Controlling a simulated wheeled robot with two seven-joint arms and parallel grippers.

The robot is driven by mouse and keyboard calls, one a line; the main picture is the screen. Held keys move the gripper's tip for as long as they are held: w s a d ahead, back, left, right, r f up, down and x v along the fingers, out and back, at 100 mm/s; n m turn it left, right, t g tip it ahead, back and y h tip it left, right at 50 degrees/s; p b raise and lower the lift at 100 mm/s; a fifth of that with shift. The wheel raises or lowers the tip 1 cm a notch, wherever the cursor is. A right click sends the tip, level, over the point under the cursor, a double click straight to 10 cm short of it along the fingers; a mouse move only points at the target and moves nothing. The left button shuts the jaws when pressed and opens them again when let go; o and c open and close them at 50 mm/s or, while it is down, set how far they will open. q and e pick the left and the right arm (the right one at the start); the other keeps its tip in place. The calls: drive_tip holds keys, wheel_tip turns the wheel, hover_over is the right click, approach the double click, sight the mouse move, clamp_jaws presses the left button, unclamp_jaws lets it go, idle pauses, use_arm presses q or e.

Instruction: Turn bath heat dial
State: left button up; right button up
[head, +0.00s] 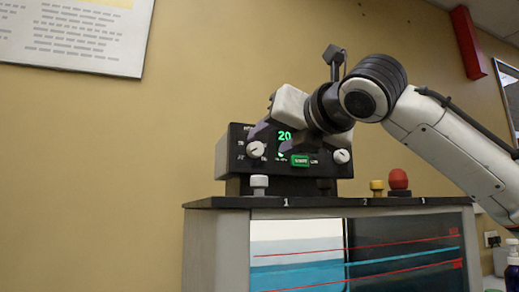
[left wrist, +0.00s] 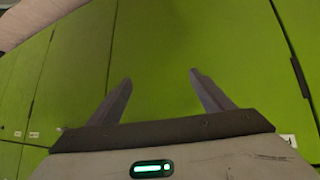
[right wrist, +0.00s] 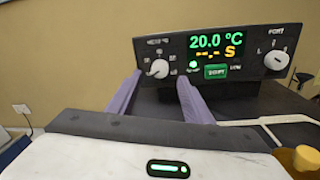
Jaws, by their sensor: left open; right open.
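The black control box (head: 236,160) stands on the bath top, its display reading 20.0 °C in the right wrist view. A white dial (right wrist: 159,69) is at its left and a second white dial (right wrist: 277,61), labelled PORT, at its right. In the head view they are the left dial (head: 255,149) and right dial (head: 341,156). My right gripper (right wrist: 159,79) is open, its fingertips on either side of the left dial as seen from the wrist; contact cannot be told. My left gripper (left wrist: 160,77) is open and empty, away from the box, before green cabinet doors.
A green button (right wrist: 216,72) sits between the dials. On the bath top (head: 320,202) stand a white knob (head: 259,184), a yellow knob (head: 376,187) and a red knob (head: 398,180). The bath's glass front (head: 300,244) shows blue liquid.

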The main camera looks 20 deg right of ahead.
sight(257, 149)
drive_tip(key=w, duration=0.6)
drive_tip(key=shift+w+a, duration=0.2)
drive_tip(key=shift+a, duration=0.1)
drive_tip(key=c, duration=1.1)
drive_tip(key=shift+o, duration=0.2)
drive_tip(key=shift+m+p, duration=0.6)
drive_tip(key=shift+p, duration=0.4)
drive_tip(key=shift+m+p, duration=0.6)
drive_tip(key=shift+m, duration=0.1)
drive_tip(key=m+p, duration=0.1)
drive_tip(key=m, duration=0.2)
drive_tip(key=shift+a+f+m+p, duration=0.1)
drive_tip(key=shift+m+p, duration=0.2)
drive_tip(key=shift+m, duration=0.1)
drive_tip(key=m+p, duration=0.1)
drive_tip(key=m, duration=0.2)
drive_tip(key=shift+t, duration=0.3)
use_arm(q)
drive_tip(key=shift+w+a+r, duration=0.1)
drive_tip(key=shift+r, duration=2.1)
use_arm(e)
drive_tip(key=shift+f+m, duration=0.1)
drive_tip(key=shift+m, duration=1.3)
use_arm(q)
drive_tip(key=shift+a, duration=0.1)
